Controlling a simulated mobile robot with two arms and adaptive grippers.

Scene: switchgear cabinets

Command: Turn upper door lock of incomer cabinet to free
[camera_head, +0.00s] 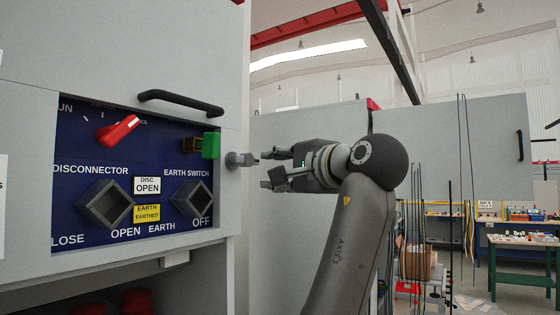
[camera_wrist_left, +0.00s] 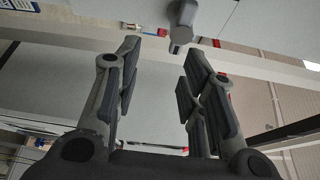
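The upper door lock (camera_head: 240,160) is a grey handle on the right edge strip of the incomer cabinet (camera_head: 130,265), beside the blue panel. Its tip points right, toward my left gripper (camera_head: 268,169). The gripper is open and empty, just right of the lock, with a small gap between fingertips and handle. In the left wrist view, the lock (camera_wrist_left: 183,22) shows beyond the fingertips, right of the middle between the spread fingers of the gripper (camera_wrist_left: 162,55). My right gripper is not in view.
The blue panel (camera_head: 75,215) has a red rotary switch (camera_head: 118,130), a green block (camera_head: 210,146) and two square sockets. A black bar handle (camera_head: 180,102) juts out above it. Workbenches (camera_head: 525,265) stand far right. Free room lies right of the cabinet edge.

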